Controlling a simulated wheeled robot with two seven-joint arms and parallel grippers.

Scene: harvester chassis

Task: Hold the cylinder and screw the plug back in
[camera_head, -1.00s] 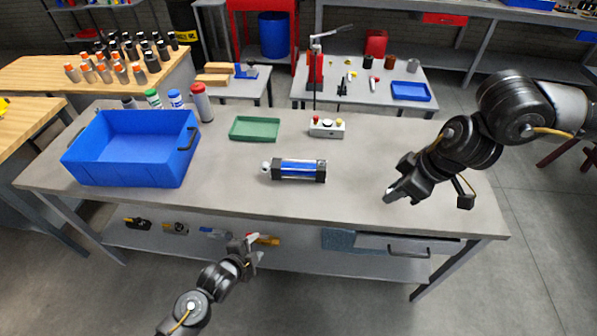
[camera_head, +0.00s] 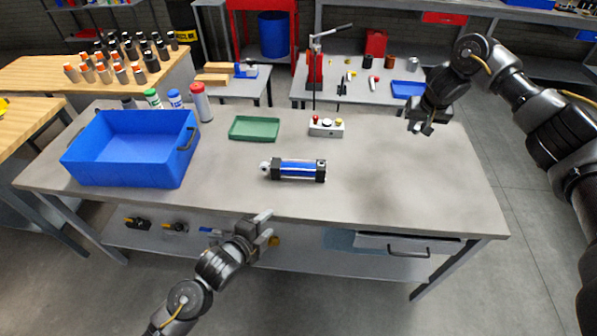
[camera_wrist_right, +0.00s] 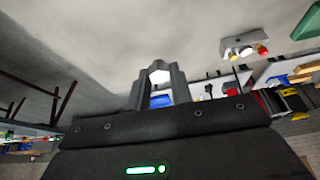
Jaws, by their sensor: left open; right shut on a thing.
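The cylinder (camera_head: 298,170) lies on its side on the grey workbench, blue with black end blocks and a pale rod eye at its left end. My left gripper (camera_head: 268,227) is open and empty, in front of the bench's front edge, below and left of the cylinder in the head view. My right gripper (camera_head: 421,129) is over the back right of the bench, well apart from the cylinder. In the right wrist view, its fingers (camera_wrist_right: 160,84) are shut on a small pale piece, the plug (camera_wrist_right: 158,72), whose shape is hard to make out.
A blue bin (camera_head: 130,150) stands at the left of the bench, with several bottles behind it. A green tray (camera_head: 254,128) and a white button box (camera_head: 326,128) stand behind the cylinder. The bench right of the cylinder is clear. A drawer (camera_head: 395,247) hangs below the front edge.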

